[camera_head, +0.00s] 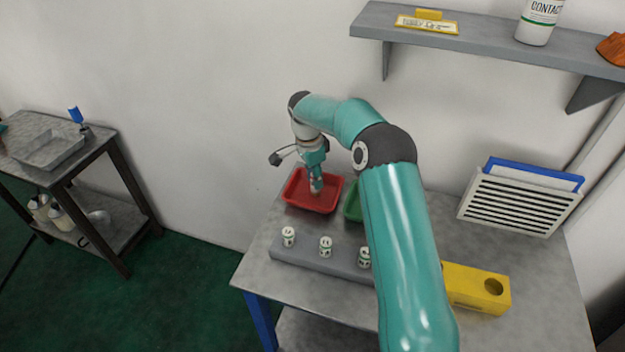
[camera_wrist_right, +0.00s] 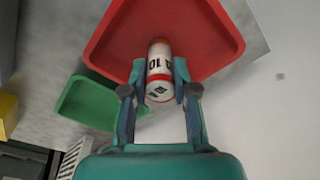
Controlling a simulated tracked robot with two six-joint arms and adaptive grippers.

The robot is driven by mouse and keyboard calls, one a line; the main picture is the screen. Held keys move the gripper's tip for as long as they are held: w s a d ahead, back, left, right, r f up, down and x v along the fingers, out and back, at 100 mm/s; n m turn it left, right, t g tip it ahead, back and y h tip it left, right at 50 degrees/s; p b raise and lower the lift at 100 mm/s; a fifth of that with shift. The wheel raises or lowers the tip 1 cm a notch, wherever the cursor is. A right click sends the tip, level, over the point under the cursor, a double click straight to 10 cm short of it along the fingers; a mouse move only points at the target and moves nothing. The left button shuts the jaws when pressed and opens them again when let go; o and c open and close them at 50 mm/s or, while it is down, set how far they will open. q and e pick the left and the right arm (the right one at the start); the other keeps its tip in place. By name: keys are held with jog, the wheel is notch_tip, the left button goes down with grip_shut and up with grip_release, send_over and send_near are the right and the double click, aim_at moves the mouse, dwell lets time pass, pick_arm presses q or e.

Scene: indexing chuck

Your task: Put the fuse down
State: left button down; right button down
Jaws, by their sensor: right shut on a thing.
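My right gripper (camera_head: 316,186) is over the red tray (camera_head: 296,200) at the back of the table. In the right wrist view the right gripper (camera_wrist_right: 158,82) is shut on a white fuse (camera_wrist_right: 159,66) with red bands and black print. The fuse is between the two fingers, with the red tray (camera_wrist_right: 112,42) behind it. I cannot tell whether the fuse touches the tray's floor. A green tray (camera_head: 352,205) stands to the right of the red one, partly hidden by my right arm. My left gripper is not in view.
A grey block (camera_head: 306,256) at the front holds several white fuses (camera_head: 326,247). A yellow block (camera_head: 476,286) with a hole is at the right. A slatted panel (camera_head: 518,203) leans near the wall. A shelf (camera_head: 480,48) hangs above.

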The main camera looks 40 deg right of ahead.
jog(key=shift+f, duration=0.35)
jog(key=shift+f, duration=0.15)
jog(key=c, duration=0.9)
grip_release()
jog(key=shift+r, duration=0.2)
notch_tip(320, 180, up, 12)
jog(key=a, duration=0.1)
jog(key=shift+w+a, duration=0.2)
jog(key=shift+f, duration=0.1)
